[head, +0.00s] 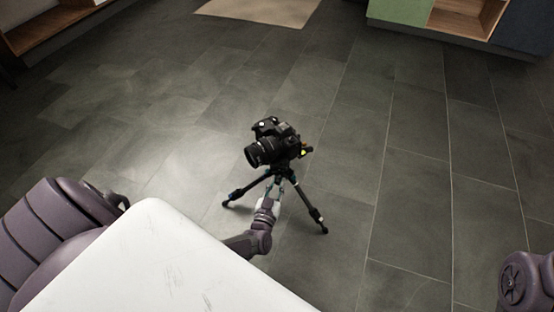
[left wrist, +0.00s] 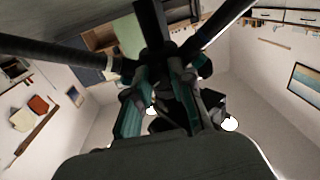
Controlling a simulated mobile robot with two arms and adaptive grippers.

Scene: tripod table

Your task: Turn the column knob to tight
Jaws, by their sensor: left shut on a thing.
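A black camera (head: 272,143) sits on top of a small dark tripod (head: 314,214) with spread legs. My left gripper (head: 281,181) reaches in under the camera, at the tripod's middle, and its fingers close there. In the left wrist view the gripper's two teal-lined fingers (left wrist: 160,92) stand on either side of the dark centre of the tripod (left wrist: 152,25), where the legs meet. The column knob is hidden between the fingers, and its turn cannot be read. My right gripper is out of view; only part of my right arm shows at the lower right.
A white tabletop (head: 160,265) fills the lower left, with my left arm passing beyond its edge. Grey floor tiles (head: 420,200) are clear around the tripod. A beige rug (head: 262,10) and a green cabinet (head: 398,12) stand far back.

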